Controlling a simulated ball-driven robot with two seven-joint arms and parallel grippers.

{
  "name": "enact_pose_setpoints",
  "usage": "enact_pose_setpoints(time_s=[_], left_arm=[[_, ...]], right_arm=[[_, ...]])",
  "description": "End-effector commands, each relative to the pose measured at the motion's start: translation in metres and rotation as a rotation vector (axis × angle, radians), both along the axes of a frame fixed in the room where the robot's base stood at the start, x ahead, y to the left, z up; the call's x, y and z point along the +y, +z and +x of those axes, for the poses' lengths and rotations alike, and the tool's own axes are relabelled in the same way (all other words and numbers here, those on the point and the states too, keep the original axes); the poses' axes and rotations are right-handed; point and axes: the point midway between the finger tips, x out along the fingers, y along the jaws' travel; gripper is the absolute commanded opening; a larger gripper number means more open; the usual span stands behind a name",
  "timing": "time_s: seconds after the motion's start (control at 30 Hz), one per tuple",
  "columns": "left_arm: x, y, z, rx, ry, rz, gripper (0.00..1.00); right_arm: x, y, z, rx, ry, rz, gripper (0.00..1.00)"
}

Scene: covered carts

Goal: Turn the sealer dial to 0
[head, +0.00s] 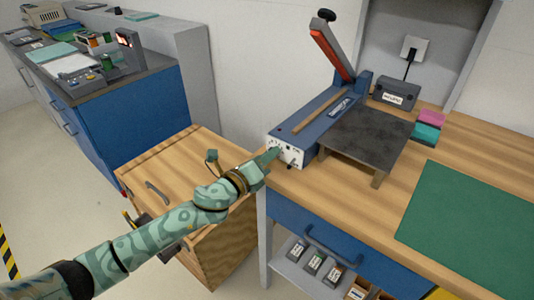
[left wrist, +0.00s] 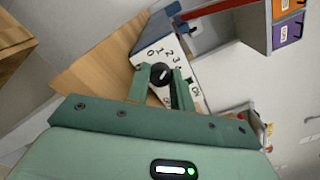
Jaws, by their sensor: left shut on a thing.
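The sealer (head: 312,119) is a long blue machine with a raised red-edged arm, standing on the wooden worktop. Its white front panel (head: 286,152) faces me and carries the dial. In the left wrist view the dial (left wrist: 159,73) is a black knob with numbers printed around it, 0, 1, 2 and 3 among them. My left gripper (left wrist: 163,88) is shut on the dial, one finger on each side. In the head view the left gripper (head: 270,155) reaches the panel and hides most of the dial. The dial's exact setting is hard to read. My right gripper is not in view.
A dark plate on legs (head: 368,138) stands beside the sealer. A green mat (head: 468,215) covers the right of the worktop. A wooden cabinet (head: 160,165) stands below my left arm. Pink and teal blocks (head: 428,126) sit near the back wall.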

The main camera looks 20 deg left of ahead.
Motion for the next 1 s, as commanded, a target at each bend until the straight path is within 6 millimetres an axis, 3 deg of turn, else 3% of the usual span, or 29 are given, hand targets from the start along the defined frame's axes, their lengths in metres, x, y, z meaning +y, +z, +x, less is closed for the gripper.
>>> enact_pose_setpoints(time_s=[1.0], left_arm=[[0.001, 0.002, 0.0, 0.303, 0.004, -0.836, 0.0]], right_arm=[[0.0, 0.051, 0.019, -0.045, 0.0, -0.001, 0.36]])
